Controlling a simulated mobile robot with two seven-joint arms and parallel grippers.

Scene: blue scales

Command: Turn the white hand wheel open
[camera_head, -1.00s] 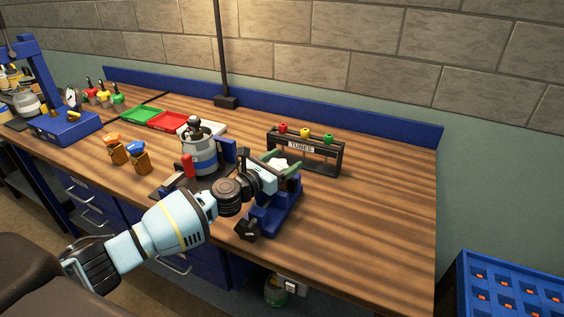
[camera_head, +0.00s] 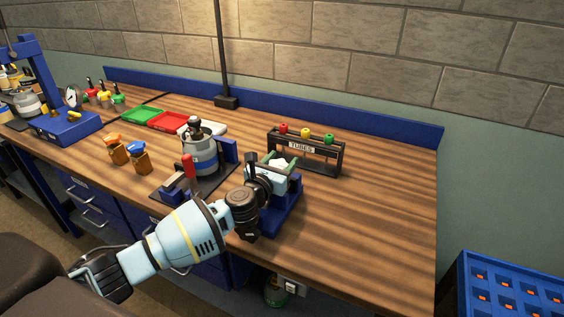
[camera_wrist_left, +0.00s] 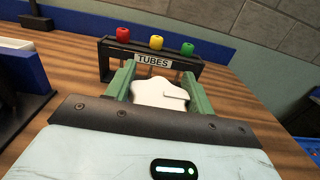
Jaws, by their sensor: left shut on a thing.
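The white hand wheel (camera_head: 280,162) is at the top of a dark blue stand (camera_head: 284,214) on the wooden bench. My left gripper (camera_head: 279,164) reaches it from the front left and is shut on it. In the left wrist view, the white wheel (camera_wrist_left: 160,94) sits between the two green fingers of my left gripper (camera_wrist_left: 159,84). The wheel's lower part is hidden by the gripper body, and my arm covers part of the stand in the head view. My right gripper is not in view.
A black rack marked TUBES (camera_head: 305,149) with red, yellow and green caps stands just behind the wheel. A grey canister (camera_head: 201,155) with a red-handled part beside it stands to the left. The bench top (camera_head: 385,215) is clear to the right.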

